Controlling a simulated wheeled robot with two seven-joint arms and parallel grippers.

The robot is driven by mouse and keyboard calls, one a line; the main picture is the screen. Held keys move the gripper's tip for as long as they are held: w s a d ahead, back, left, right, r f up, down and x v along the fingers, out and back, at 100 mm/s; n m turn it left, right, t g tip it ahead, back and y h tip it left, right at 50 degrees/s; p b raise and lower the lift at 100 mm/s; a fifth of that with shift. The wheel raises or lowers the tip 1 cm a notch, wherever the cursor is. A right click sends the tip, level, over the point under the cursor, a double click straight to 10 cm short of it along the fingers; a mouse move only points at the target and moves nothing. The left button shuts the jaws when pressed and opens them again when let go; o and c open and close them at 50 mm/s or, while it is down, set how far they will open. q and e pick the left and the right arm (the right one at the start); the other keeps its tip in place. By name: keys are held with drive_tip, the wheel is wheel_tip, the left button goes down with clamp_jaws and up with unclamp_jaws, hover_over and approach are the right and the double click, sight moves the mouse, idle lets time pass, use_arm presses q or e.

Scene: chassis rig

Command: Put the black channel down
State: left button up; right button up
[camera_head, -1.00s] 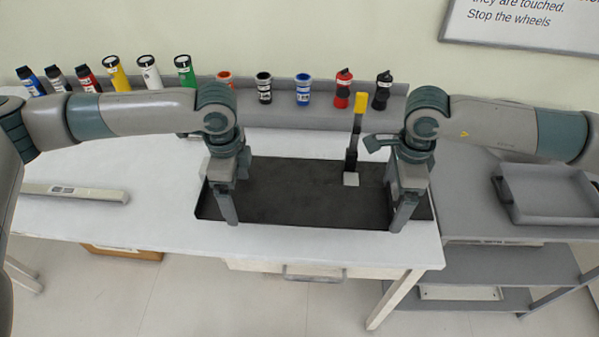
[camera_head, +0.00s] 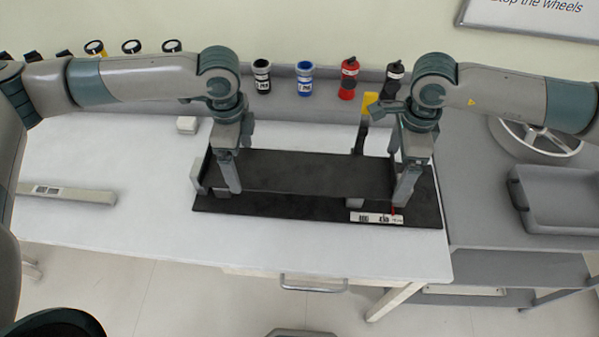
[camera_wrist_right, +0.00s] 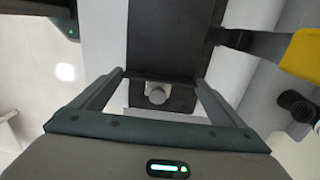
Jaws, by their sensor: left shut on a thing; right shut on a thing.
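The black channel (camera_head: 310,172) is a long, shallow black piece lying crosswise, level, over a black mat (camera_head: 270,206) on the white table. My left gripper (camera_head: 234,190) is shut on the channel near its left end. My right gripper (camera_head: 402,203) is shut on it near its right end. In the right wrist view the channel (camera_wrist_right: 170,45) runs away between the fingers of my right gripper (camera_wrist_right: 155,85). A grey round knob (camera_wrist_right: 156,94) shows near that end. I cannot tell whether the channel touches what is beneath it.
A yellow-handled clamp (camera_head: 370,105) stands behind the channel's right part. A labelled strip (camera_head: 376,217) lies on the mat's front right. Bottles (camera_head: 304,82) line the back shelf. A pale bar (camera_head: 66,194) lies left. A grey tray (camera_head: 560,200) is right. The table's front left is clear.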

sight(242, 167)
use_arm(q)
drive_tip(key=shift+w, duration=0.15)
use_arm(e)
drive_tip(key=shift+w, duration=0.15)
use_arm(q)
drive_tip(key=shift+f, duration=0.1)
use_arm(e)
drive_tip(key=shift+f, duration=0.1)
use_arm(q)
drive_tip(key=shift+f+b, duration=2.35)
drive_tip(key=shift+b, duration=0.15)
use_arm(e)
drive_tip(key=shift+f, duration=2.4)
use_arm(q)
drive_tip(key=o, duration=1)
drive_tip(key=shift+r, duration=0.1)
use_arm(e)
drive_tip(key=o, duration=1)
drive_tip(key=shift+r, duration=0.15)
use_arm(q)
drive_tip(key=shift+o, duration=0.2)
use_arm(e)
drive_tip(key=shift+o, duration=0.2)
use_arm(q)
wheel_tip(242, 167, up, 12)
use_arm(e)
drive_tip(key=shift+r, duration=0.15)
wheel_tip(242, 167, up, 12)
drive_tip(key=shift+f, duration=0.15)
